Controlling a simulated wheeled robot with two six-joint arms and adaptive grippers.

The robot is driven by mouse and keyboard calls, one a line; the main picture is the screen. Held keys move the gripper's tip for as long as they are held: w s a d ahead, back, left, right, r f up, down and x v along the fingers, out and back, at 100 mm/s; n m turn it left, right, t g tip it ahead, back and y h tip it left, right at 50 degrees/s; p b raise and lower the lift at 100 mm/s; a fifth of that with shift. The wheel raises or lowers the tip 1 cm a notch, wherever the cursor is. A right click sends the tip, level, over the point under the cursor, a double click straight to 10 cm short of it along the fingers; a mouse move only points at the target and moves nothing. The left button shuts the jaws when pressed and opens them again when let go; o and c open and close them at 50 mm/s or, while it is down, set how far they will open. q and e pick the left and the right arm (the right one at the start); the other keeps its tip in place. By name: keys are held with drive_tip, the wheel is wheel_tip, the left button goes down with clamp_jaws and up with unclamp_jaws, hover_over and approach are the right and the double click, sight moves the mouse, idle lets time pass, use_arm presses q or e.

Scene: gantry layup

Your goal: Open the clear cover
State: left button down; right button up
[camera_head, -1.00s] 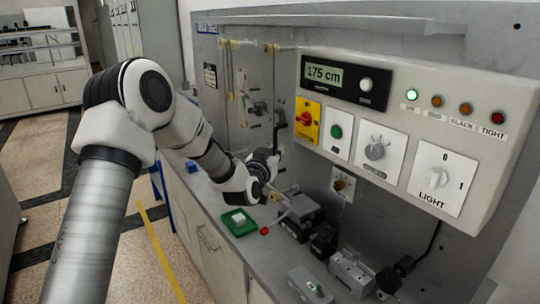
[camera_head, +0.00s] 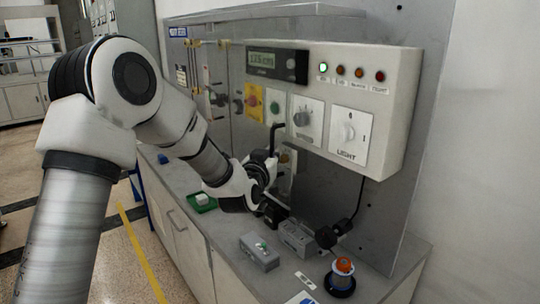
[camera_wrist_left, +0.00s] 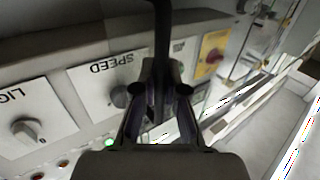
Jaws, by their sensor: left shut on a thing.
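The clear cover (camera_head: 206,82) is a see-through upright sheet on the left part of the grey panel. It has yellow fittings at its top edge and fittings behind it. In the left wrist view, what looks like its clear sheet (camera_wrist_left: 243,98) is at right. My left gripper (camera_head: 268,162) is right of the cover, below the control box, apart from the sheet. In the left wrist view my left gripper (camera_wrist_left: 160,78) is shut on a black bent rod (camera_wrist_left: 162,30). The rod (camera_head: 275,138) stands up, its top bent right. My right gripper is out of view.
The control box (camera_head: 386,128) with knobs and lamps juts out over the bench. A black jointed part (camera_head: 330,235) hangs nearby.

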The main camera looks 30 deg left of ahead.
use_arm(q)
drive_tip(key=shift+r, duration=0.1)
drive_tip(key=c, duration=1.5)
unclamp_jaws()
drive_tip(key=s, duration=0.4)
drive_tip(key=s+d, duration=0.1)
drive_tip(key=s, duration=0.3)
drive_tip(key=s+d, duration=0.1)
drive_tip(key=s, duration=0.2)
drive_tip(key=shift+s+d, duration=0.2)
drive_tip(key=shift+s, duration=0.2)
